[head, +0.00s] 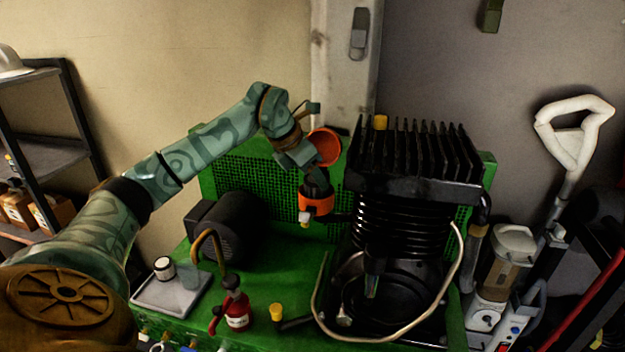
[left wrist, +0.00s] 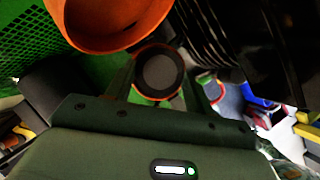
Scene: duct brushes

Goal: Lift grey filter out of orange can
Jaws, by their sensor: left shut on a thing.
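The orange can (head: 316,207) stands upright on the green machine beside the black finned block. Its round orange lid (head: 325,146) is swung open above and behind it; the lid also shows large at the top of the left wrist view (left wrist: 100,22). My left gripper (head: 316,180) points down over the can's mouth. In the left wrist view it is shut on the grey filter (left wrist: 159,72), seen end-on as a dark ring with a grey middle. A thin orange rim shows just below the filter. How deep the filter sits in the can is hidden. My right gripper is not in view.
The black finned compressor (head: 415,160) stands close right of the can. A black motor (head: 233,228) is to the left. A grey tray (head: 172,292) with a small white jar and a red bottle (head: 237,311) are in front. A pale hose curves around the compressor's base.

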